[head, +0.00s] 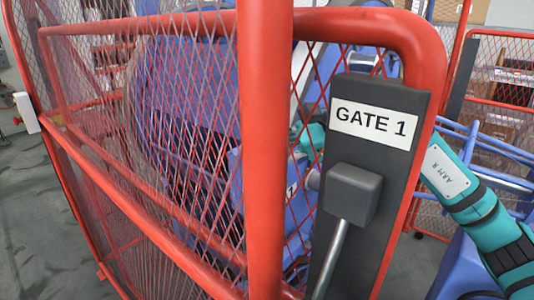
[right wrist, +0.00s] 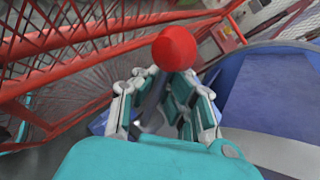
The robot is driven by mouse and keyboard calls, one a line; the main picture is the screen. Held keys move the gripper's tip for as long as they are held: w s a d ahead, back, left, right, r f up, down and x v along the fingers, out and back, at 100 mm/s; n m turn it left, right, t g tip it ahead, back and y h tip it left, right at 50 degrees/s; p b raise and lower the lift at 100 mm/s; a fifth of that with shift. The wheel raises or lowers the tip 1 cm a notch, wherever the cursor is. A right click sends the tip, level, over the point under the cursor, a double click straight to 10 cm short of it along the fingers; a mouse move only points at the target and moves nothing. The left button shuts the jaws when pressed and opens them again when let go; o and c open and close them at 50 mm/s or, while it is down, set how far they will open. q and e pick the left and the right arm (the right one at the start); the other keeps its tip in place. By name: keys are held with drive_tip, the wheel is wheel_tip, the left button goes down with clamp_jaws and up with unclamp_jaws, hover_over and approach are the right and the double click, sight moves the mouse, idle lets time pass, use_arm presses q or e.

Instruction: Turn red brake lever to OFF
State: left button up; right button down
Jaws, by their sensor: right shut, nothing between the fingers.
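A round red knob (right wrist: 174,48), which looks like the end of the red brake lever, shows in the right wrist view just beyond my right gripper's fingertips. My right gripper (right wrist: 160,88) is shut with nothing held. I cannot tell whether its fingers touch the knob. The lever's shaft and any OFF marking are not clearly visible. In the head view my teal right arm comes in from the right and passes behind the gate panel; its gripper is hidden there. My left gripper is not in view.
A red mesh fence (head: 264,150) fills the head view's left and middle. A dark gate panel (head: 398,165) with a GATE 1 sign (head: 374,123) and grey latch box (head: 352,193) stands right of it. Blue machinery (head: 185,95) is behind the mesh. A blue curved surface (right wrist: 270,95) lies right of my gripper.

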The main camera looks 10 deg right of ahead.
drive_tip(key=shift+s+f, duration=0.1)
drive_tip(key=shift+f, duration=0.1)
idle(0.3)
drive_tip(key=c, duration=1.6)
unclamp_jaws()
drive_tip(key=shift+s+d+r, duration=0.1)
drive_tip(key=shift+d+r, duration=0.05)
drive_tip(key=shift+c, duration=0.2)
drive_tip(key=v, duration=1.2)
drive_tip(key=shift+s, duration=0.1)
